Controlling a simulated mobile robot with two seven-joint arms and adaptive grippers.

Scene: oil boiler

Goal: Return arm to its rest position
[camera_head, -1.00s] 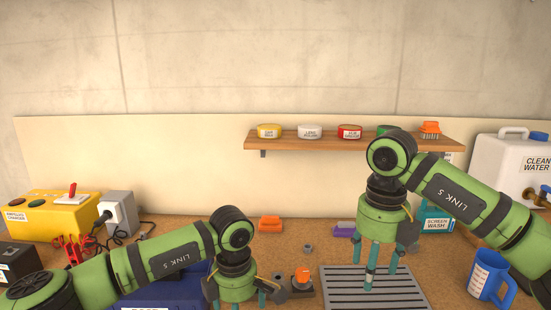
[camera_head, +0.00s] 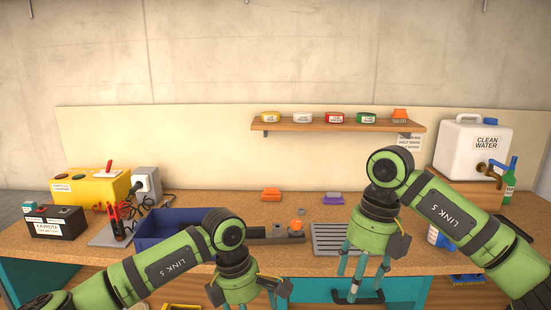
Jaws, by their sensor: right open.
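My right arm comes in from the right, bent at a green and black joint, with its gripper (camera_head: 362,276) pointing down. Its teal fingers are spread apart, open and empty, over the front edge of the workbench (camera_head: 215,203). My left arm comes in from the left in a similar bend. Its gripper (camera_head: 247,297) points down at the bottom edge of the picture. Its fingertips are cut off, so I cannot tell its opening.
A grey grate (camera_head: 327,238) lies behind the right gripper. A blue bin (camera_head: 150,229) stands behind the left arm. A yellow charger (camera_head: 90,187) and black battery (camera_head: 55,223) stand left. A white water tank (camera_head: 468,150) stands right. A shelf (camera_head: 340,125) holds tins.

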